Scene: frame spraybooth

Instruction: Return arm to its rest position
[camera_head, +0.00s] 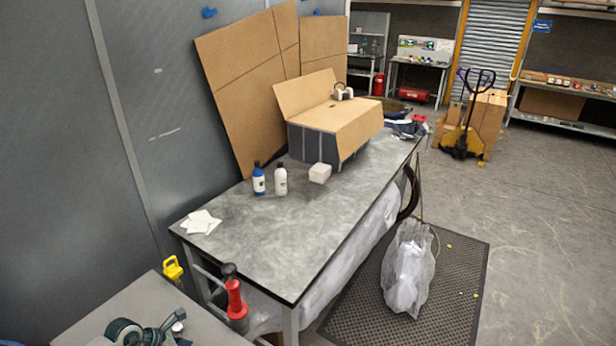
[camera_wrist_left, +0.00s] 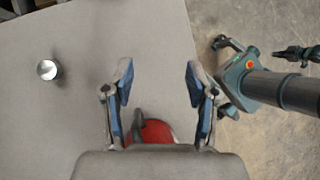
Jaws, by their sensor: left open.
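My left gripper (camera_wrist_left: 158,76) is open in the left wrist view, its two blue-padded fingers spread apart with nothing between the tips. It is above a plain grey surface. A red rounded object (camera_wrist_left: 155,131) shows low between the finger bases, partly hidden by the gripper body. A small round metallic piece (camera_wrist_left: 48,70) is on the grey surface to the left of the fingers. In the head view, dark teal parts show at the bottom left edge; I cannot tell whether they are my arm. I do not make out my right gripper in either view.
The grey-topped table (camera_head: 250,235) holds a blue bottle (camera_head: 258,181), a white bottle (camera_head: 280,181), a white block (camera_head: 320,173) and an open cardboard box (camera_head: 345,122). A nearer bench (camera_head: 95,325) is at bottom left. Floor at right (camera_head: 540,230) is clear.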

